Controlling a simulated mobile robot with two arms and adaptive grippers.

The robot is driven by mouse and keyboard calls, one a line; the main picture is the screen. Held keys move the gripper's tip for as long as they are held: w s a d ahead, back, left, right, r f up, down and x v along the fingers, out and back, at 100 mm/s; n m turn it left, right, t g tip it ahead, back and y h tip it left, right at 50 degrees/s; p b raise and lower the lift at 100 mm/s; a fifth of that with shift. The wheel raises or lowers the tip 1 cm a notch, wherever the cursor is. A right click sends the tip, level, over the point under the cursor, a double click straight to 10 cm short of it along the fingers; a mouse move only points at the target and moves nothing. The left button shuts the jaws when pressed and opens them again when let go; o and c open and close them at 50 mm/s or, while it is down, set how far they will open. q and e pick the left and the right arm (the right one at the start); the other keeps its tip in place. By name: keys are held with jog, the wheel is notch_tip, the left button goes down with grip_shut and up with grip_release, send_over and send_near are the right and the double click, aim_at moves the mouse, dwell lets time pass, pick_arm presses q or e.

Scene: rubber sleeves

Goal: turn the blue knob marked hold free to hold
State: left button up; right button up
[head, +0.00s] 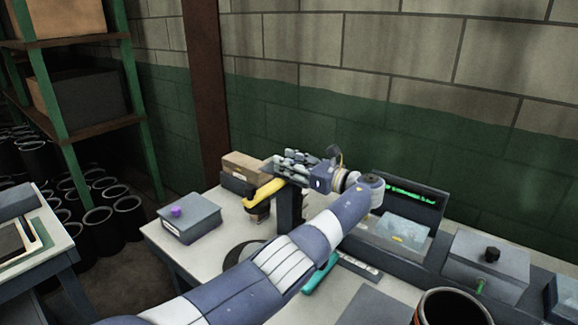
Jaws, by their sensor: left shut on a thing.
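My left gripper (289,163) reaches over the bench, its fingers pointing left. It is shut at the top of a dark post (290,212), where a yellow arm (264,192) extends to the left. The fingers cover what they hold. It seems to be the blue knob, but neither the knob nor its marking can be seen. The only other knobs I make out are a purple one (176,211) on a grey box (190,226) to the left, and a black one (492,254) on a grey box at the right. My right gripper is not in view.
A cardboard box (244,166) stands behind the post. A teal tool (321,274) lies beside my forearm, and a dark open cup (452,308) is at the front right. The bench (170,246) is partly clear at left.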

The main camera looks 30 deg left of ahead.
pick_arm(q)
jog(key=o, duration=1.1)
jog(key=shift+c, duration=0.2)
jog(key=d, duration=1.2)
jog(key=shift+s, duration=0.35)
